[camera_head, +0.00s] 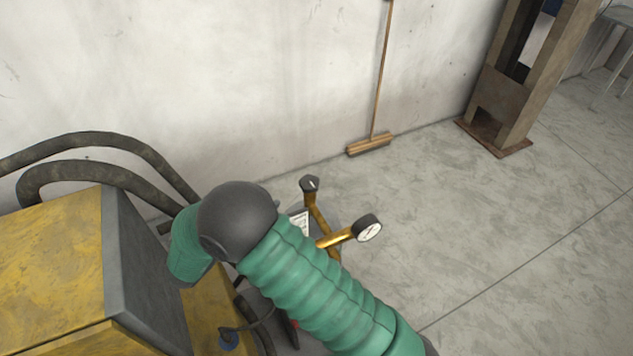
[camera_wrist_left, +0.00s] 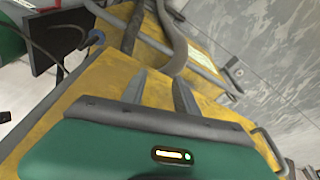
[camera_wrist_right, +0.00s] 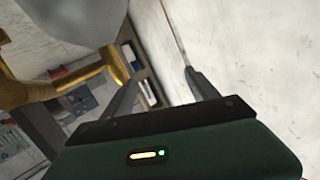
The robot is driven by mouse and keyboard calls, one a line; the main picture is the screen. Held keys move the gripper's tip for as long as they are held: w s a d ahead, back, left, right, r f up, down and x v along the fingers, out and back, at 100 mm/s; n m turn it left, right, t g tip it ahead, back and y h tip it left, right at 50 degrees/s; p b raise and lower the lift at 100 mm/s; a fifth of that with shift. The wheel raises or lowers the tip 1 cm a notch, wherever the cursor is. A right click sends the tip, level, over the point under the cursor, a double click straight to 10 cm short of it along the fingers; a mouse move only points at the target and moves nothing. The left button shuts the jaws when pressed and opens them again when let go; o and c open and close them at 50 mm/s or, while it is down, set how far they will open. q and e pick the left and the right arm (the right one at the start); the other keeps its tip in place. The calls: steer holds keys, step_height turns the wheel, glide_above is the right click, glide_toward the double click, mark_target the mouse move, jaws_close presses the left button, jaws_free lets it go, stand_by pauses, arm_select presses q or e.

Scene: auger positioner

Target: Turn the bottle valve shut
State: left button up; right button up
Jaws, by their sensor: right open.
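The brass valve fitting (camera_head: 323,213) stands in the head view, partly hidden behind my green right arm. The bottle below is mostly hidden by my arm. In the right wrist view my right gripper (camera_wrist_right: 163,82) is open with nothing between its fingers. Brass fitting (camera_wrist_right: 118,62) and a large grey part are close by at upper left; I cannot tell whether that part is knob or gauge. My left gripper (camera_wrist_left: 161,75) is open and empty above a yellow surface.
A yellow machine (camera_head: 50,260) with dark hoses (camera_head: 110,140) fills the lower left of the head view. A broom (camera_head: 370,145) leans on the wall, and a brown metal frame (camera_head: 500,90) stands at upper right. The floor at right is clear.

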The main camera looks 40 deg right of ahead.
mark_target(315, 177)
steer(key=s+a+r+g+h, duration=0.2)
steer(key=s+g+h, duration=0.1)
steer(key=s, duration=0.4)
steer(key=d+p, duration=0.1)
steer(key=d, duration=0.4)
steer(key=w+d+p, duration=0.1)
steer(key=d, duration=0.5)
steer(key=d+p, duration=0.1)
steer(key=d, duration=0.4)
steer(key=shift+w+d+f+p, duration=0.2)
steer(key=shift+w+d+p, duration=0.05)
steer(key=shift+w+p, duration=0.15)
arm_select(q)
steer(key=v, duration=0.3)
steer(key=shift+w+r, duration=0.15)
steer(key=shift+w, duration=0.1)
arm_select(e)
steer(key=shift+w+d+f, duration=0.1)
steer(key=shift+d, duration=0.25)
steer(key=c, duration=1.3)
steer(key=shift+b, duration=0.35)
steer(key=shift+c, duration=0.3)
arm_select(q)
steer(key=shift+f, duration=0.2)
arm_select(e)
steer(key=shift+m+g, duration=0.3)
